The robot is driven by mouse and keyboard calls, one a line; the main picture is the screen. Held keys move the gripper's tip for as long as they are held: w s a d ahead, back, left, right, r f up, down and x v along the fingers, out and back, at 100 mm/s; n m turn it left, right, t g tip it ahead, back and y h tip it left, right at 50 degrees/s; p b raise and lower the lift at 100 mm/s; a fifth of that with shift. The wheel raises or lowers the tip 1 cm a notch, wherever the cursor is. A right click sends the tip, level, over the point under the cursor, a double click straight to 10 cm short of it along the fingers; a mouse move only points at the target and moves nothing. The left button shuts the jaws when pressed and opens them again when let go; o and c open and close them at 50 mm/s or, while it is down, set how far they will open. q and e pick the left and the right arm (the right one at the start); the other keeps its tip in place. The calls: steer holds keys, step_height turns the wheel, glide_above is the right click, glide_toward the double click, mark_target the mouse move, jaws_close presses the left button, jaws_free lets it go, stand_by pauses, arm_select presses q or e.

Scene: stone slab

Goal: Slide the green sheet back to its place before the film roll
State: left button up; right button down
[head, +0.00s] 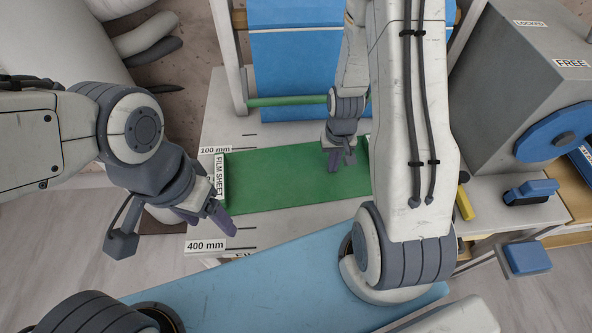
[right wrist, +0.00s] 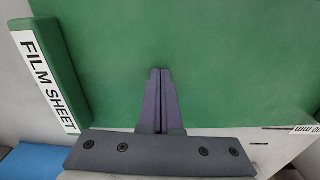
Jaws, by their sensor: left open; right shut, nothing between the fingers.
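The flat green sheet (head: 275,185) lies on the pale slab, with a raised end marked FILM SHEET (head: 219,172) at its left. Its far edge is near the 100 mm mark. My right gripper (head: 342,163) is shut and empty over the sheet's right part; contact cannot be told. The right wrist view shows its closed fingers (right wrist: 159,100) against the green sheet (right wrist: 200,55), beside a raised green end bar (right wrist: 52,70). My left gripper (head: 212,220) is open by the sheet's near left corner.
The slab carries a 100 mm label (head: 214,150) and a 400 mm label (head: 206,246). A grey machine with a blue wheel (head: 560,135) stands at right. Blue-topped blocks (head: 530,192) sit near it. A light blue surface (head: 270,280) lies in front.

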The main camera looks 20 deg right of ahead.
steer(key=shift+s+d, duration=0.1)
steer(key=shift+d, duration=0.1)
stand_by(0.3)
step_height(320, 180, up, 8)
steer(key=p, duration=0.7)
stand_by(0.5)
steer(key=s+a+r+n+b, duration=0.1)
steer(key=s+a+r+n, duration=0.25)
steer(key=a+r, duration=0.45)
steer(key=s+a+r+n, duration=0.35)
steer(key=a+r, duration=0.35)
steer(key=a, duration=0.3)
steer(key=s+a+r+n+y, duration=0.1)
steer(key=s+a+r+n, duration=0.2)
steer(key=s, duration=0.5)
steer(key=shift+s+a+r+b, duration=0.2)
steer(key=shift+a+r+b, duration=0.15)
steer(key=shift+r+b, duration=0.15)
